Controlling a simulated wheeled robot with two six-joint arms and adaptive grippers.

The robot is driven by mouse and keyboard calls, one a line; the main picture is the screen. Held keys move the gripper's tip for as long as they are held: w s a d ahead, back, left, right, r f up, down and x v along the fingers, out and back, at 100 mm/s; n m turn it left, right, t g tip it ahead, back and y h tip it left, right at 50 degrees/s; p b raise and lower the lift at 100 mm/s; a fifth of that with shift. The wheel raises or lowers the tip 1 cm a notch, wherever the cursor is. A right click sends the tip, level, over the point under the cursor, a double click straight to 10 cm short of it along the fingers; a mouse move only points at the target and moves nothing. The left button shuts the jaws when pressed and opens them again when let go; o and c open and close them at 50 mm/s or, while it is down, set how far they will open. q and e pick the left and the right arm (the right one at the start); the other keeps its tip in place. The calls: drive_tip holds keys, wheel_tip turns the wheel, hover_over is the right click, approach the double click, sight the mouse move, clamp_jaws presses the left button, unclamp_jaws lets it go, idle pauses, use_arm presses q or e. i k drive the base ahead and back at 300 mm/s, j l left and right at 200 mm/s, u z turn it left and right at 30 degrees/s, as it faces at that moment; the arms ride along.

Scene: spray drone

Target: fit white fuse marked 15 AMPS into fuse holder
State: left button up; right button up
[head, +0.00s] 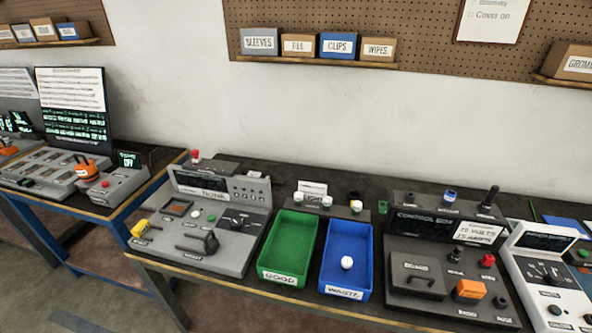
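A control box (425,226) stands on the bench at the right. A paper label on it (478,232) seems to read 15 VOLTS, 15 AMPS. On its top are a white-and-blue cylinder (450,195) and a dark upright cylinder (490,197). A small white rounded piece (347,262) lies in the blue WASTE tray (329,273). Several white pieces, one of them at the left (299,198), stand on a dark strip behind the trays. I cannot read fuse markings or tell which part is the fuse holder. Neither gripper is in view.
The green GOOD tray (268,268) looks empty. A grey tester (220,262) with a yellow-handled part stands left of it. A white meter (541,297) stands at the right edge. Another bench (128,205) with panels is at the left. Boxes (338,45) sit on a wall shelf.

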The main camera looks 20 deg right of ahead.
sight(327, 202)
drive_tip(key=z, duration=2.7)
drive_tip(key=k+j, duration=0.45)
drive_tip(key=j, duration=0.15)
drive_tip(key=k+j, duration=0.45)
drive_tip(key=j, duration=0.1)
